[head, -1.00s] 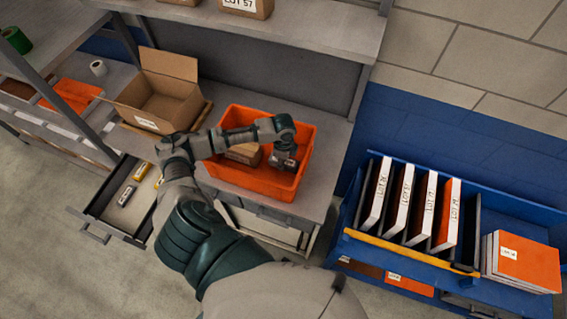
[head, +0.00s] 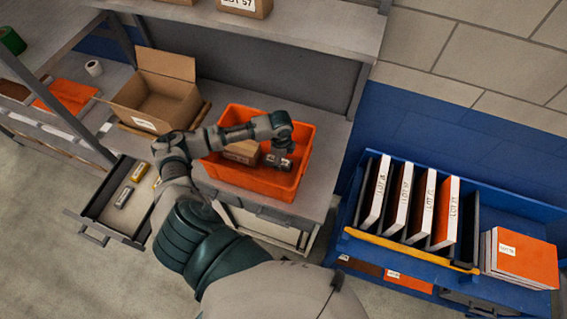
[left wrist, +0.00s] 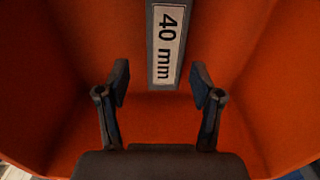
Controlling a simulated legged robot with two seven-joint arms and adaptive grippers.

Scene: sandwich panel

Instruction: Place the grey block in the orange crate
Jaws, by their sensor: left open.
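The orange crate (head: 247,182) stands on the grey workbench. The grey block (left wrist: 152,65), with a white "40 mm" label, is inside the crate; in the head view it shows as a small dark piece (head: 279,162) near the crate's right side. My left gripper (left wrist: 160,85) is over the crate, pointing down, with its fingers spread apart on either side of the block's near end and a gap to each. In the head view this gripper (head: 284,148) is partly hidden by its own wrist. My right gripper is not in view.
A brown carton (head: 240,153) sits in the crate, left of the block. An open cardboard box (head: 165,100) stands left of the crate. An open drawer (head: 112,222) holds small yellow and grey pieces. A blue rack (head: 400,252) with upright panels stands at right.

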